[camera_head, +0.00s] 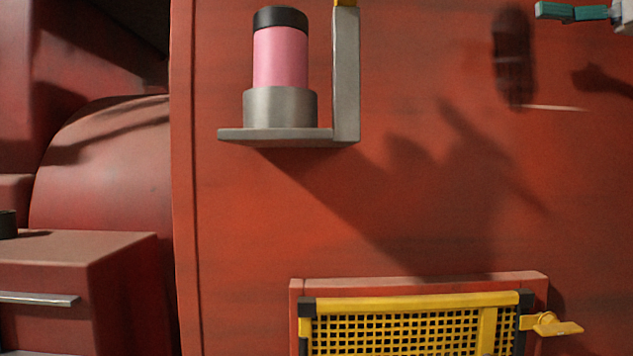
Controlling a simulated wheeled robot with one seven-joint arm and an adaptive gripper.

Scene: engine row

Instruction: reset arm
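The tip of my gripper (572,12) shows at the top right corner as teal finger parts on a grey body, cut off by the picture edge. It points left, in front of the red wall. I see nothing held at the visible tip, but whether the fingers are apart or together is unclear. The rest of my arm is out of view.
A pink cylinder with a black cap (280,58) stands upright in a grey holder (280,108) on a wall bracket (346,80). Below is a yellow-framed mesh panel (410,302) with a yellow latch (555,326). A red cabinet (70,262) stands lower left.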

